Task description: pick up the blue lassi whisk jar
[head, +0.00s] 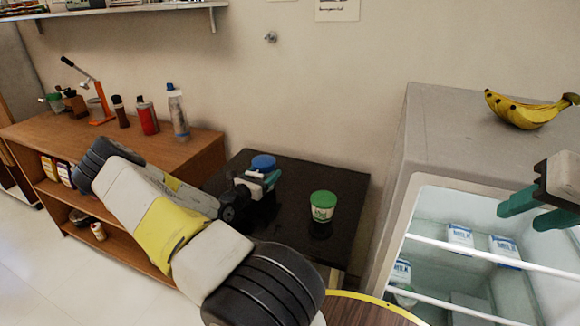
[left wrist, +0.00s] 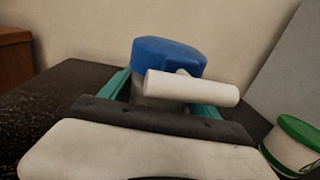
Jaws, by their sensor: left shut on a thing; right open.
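The blue lassi whisk jar (head: 262,164) stands on the black tabletop, its blue lid on top and its lower body mostly hidden behind my left gripper (head: 262,183). In the left wrist view the blue jar (left wrist: 168,56) shows its lid and a white handle or tube across its front. My left gripper, with teal fingers (left wrist: 170,92), is shut around the jar's body, just under the lid. I cannot tell whether the jar's base touches the table. My right gripper (head: 530,208) is open and empty in front of the open fridge at the right.
A green and white tub (head: 321,206) stands on the black table (head: 345,188), right of the jar. A wooden shelf (head: 200,150) with bottles is at left. Bananas (head: 530,109) lie on the grey fridge (head: 445,120). A round wooden table edge (head: 365,308) is in front.

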